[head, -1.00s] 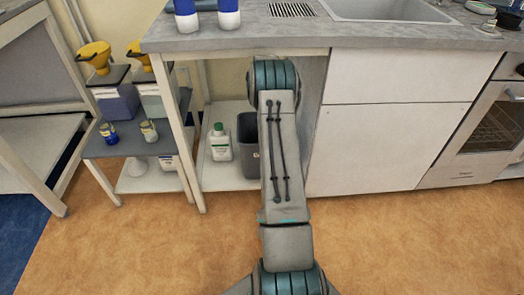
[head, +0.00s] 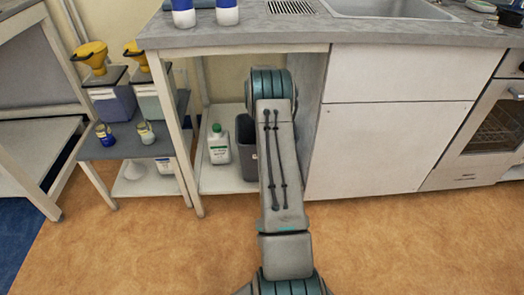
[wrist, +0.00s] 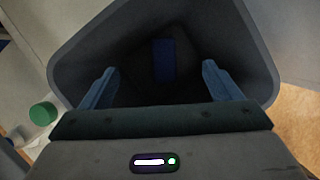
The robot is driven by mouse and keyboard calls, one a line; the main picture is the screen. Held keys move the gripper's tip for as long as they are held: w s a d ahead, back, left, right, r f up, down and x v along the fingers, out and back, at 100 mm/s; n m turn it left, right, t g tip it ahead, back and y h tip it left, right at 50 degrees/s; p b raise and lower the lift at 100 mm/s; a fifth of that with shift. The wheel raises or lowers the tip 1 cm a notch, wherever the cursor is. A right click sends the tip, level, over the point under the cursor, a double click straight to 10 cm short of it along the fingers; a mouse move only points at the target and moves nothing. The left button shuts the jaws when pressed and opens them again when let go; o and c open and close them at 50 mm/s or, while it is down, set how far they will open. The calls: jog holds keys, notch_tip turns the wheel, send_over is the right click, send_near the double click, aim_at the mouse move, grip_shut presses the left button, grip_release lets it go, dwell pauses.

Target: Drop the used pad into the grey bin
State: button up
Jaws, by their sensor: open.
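The grey bin (head: 247,150) stands on the low shelf under the counter, partly hidden behind my arm in the head view. In the wrist view I look down into the bin (wrist: 262,62), whose rim surrounds my fingers in the picture. A dark blue rectangular pad (wrist: 164,60) shows deep in the shadowed bin, apart from both fingers. My gripper (wrist: 160,72) is open and empty, with its two blue fingers wide apart over the bin opening. The head view does not show the gripper, as my arm covers it.
A white bottle with a green cap (head: 218,145) stands left of the bin. The counter (head: 270,30) overhangs the shelf, and a white cabinet (head: 390,145) closes the right side. A side table (head: 125,140) with small jars stands at the left.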

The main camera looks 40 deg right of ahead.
jog(key=p+v, duration=0.2)
jog(key=v, duration=0.5)
jog(key=shift+r+p, duration=0.25)
jog(key=shift+p, duration=0.05)
jog(key=shift+s, duration=0.1)
